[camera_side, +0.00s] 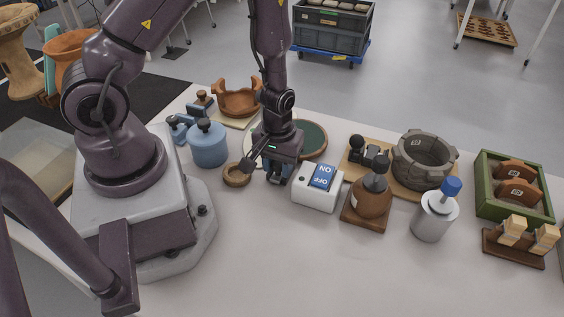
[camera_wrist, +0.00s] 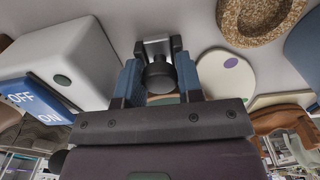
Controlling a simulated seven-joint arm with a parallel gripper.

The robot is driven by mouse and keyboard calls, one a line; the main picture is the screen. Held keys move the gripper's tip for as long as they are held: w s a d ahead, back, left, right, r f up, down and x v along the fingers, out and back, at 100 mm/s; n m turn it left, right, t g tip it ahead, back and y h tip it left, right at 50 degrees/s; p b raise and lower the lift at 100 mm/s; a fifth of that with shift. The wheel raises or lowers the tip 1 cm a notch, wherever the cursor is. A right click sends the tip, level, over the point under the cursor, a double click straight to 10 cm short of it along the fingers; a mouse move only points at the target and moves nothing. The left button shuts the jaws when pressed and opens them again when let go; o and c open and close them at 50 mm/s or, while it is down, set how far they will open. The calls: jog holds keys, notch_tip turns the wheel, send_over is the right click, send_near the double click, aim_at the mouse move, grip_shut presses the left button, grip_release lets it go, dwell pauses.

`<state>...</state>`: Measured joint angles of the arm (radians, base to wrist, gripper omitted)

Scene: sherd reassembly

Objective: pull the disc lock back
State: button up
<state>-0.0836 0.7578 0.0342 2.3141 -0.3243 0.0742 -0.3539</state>
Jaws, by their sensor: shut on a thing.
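A black round knob (camera_wrist: 159,76), which I take to be the disc lock, sits between my fingers in the wrist view, in front of a small grey metal plate. My gripper (camera_wrist: 158,68) is shut on it, with a blue-padded finger on each side.
A white switch box (camera_side: 317,194) with a blue ON/OFF rocker stands close to the right. A cork ring (camera_side: 236,181) lies to the left, with a blue jar (camera_side: 208,145) beyond it. The front table is clear.

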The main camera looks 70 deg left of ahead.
jog(key=o, duration=0.6)
jog(key=shift+d, duration=0.1)
jog(key=shift+r, duration=2.75)
jog(key=s+d+r+m+t, duration=0.1)
jog(key=s+r+m+t, duration=0.1)
jog(key=r, duration=0.7)
jog(key=s+d+r+m+t, duration=0.1)
jog(key=s+r+m, duration=0.2)
jog(key=r, duration=0.6)
jog(key=s+d+r+m+t, duration=0.1)
jog(key=r+m, duration=0.3)
jog(key=r, duration=0.5)
jog(key=shift+s+r+t, duration=0.25)
jog(key=shift+s+t, duration=0.55)
